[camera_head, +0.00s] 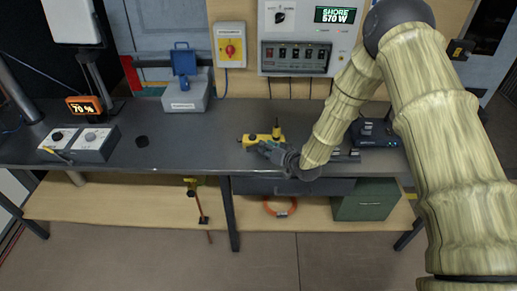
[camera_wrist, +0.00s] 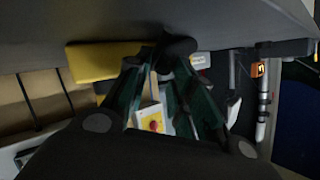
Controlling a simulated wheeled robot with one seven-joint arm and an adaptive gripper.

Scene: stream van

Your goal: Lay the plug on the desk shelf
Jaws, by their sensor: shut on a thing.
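My gripper (camera_head: 268,149) is low over the dark desk top (camera_head: 190,150), close to its front edge and beside a yellow block. In the wrist view its two green fingers (camera_wrist: 172,52) close on a small dark rounded thing (camera_wrist: 182,47), which I take to be the plug. Its shape is hard to make out, and the gripper hides it in the head view. I cannot tell whether it touches the desk. The pale wooden desk shelf (camera_head: 125,203) runs below the desk top.
The yellow block (camera_head: 250,140) also shows in the wrist view (camera_wrist: 95,62). On the shelf are an orange cable coil (camera_head: 280,207) and a green box (camera_head: 365,200). A dark drawer unit (camera_head: 290,186) hangs above them. The shelf's left part is largely clear.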

